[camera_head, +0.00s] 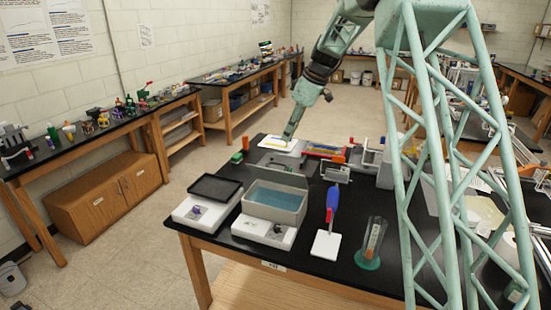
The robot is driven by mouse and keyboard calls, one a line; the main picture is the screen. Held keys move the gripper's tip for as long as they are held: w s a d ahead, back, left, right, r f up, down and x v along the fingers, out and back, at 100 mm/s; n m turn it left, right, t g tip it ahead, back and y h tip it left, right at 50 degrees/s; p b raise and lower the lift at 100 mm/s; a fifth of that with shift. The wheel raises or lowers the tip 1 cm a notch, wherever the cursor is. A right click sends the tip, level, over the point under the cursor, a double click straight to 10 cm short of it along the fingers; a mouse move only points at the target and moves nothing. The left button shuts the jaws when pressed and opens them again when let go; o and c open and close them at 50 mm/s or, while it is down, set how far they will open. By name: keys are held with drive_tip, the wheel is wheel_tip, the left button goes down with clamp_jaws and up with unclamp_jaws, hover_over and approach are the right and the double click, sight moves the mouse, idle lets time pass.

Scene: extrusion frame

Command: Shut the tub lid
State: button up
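A grey open-topped tub (302,207) stands near the front left of the black table, with a blue surface visible inside. A flat black rimmed panel (215,187) lies just left of the tub. It looks like a lid, but I cannot tell whether it is hinged to the tub. My gripper (288,136) points down at the back of the table, behind the tub and well apart from it. It is over or close to a white tray with a yellow item (275,143). The fingers are too small to tell open from shut.
Two pale low boxes (262,232) sit in front of and left of the tub. A blue-and-red handled tool (332,205) and a clear cylinder on a green base (373,245) stand to its right. Orange-ended equipment (325,150) is behind.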

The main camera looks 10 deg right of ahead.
sight(280, 172)
drive_tip(key=shift+p+x, duration=0.85)
drive_tip(key=shift+x, duration=6.05)
clamp_jaws()
